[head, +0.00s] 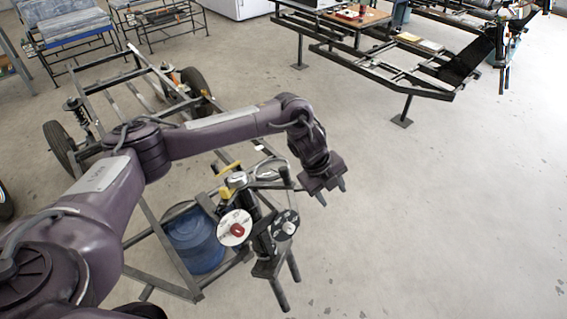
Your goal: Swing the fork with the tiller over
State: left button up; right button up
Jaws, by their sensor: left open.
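A dark upright fork (262,238) stands at the front right corner of a tubular frame, with two prongs pointing down. A white disc with a red hub (235,229) and a dark disc (286,224) sit on its sides. Yellow parts (227,192) and thin bars show at its top; I cannot tell which is the tiller. My left gripper (332,194) is open and empty, with fingers pointing down, just right of the fork top. It appears apart from the fork, though the depth is hard to judge. My right gripper is not in view.
A blue drum (194,240) stands within the frame behind the fork. The frame's rails (165,262) and a wheel (60,146) lie left, partly hidden by my left arm. Another long chassis (390,68) stands at the back right. The floor on the right is clear.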

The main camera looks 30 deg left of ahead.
aim_at(283, 168)
pick_arm(q)
jog(key=a+r+y, duration=0.1)
jog(key=a+r, duration=0.2)
jog(key=a, duration=0.1)
jog(key=s+a+r+y+p, duration=0.1)
jog(key=a+r, duration=0.2)
jog(key=a, duration=0.2)
jog(key=a+r+g+y, duration=0.1)
jog(key=a+r, duration=0.3)
jog(key=shift+s+a+r, duration=0.1)
jog(key=shift+s+a, duration=0.15)
jog(key=shift+a, duration=0.05)
jog(key=shift+a+f, duration=0.15)
jog(key=shift+f, duration=0.05)
jog(key=f, duration=0.2)
jog(key=f+p, duration=0.1)
jog(key=f, duration=0.2)
jog(key=f+p, duration=0.1)
jog(key=f, duration=0.1)
jog(key=shift+w+d+f, duration=0.2)
jog(key=shift+w+d, duration=0.1)
jog(key=shift+w, duration=0.05)
grip_shut()
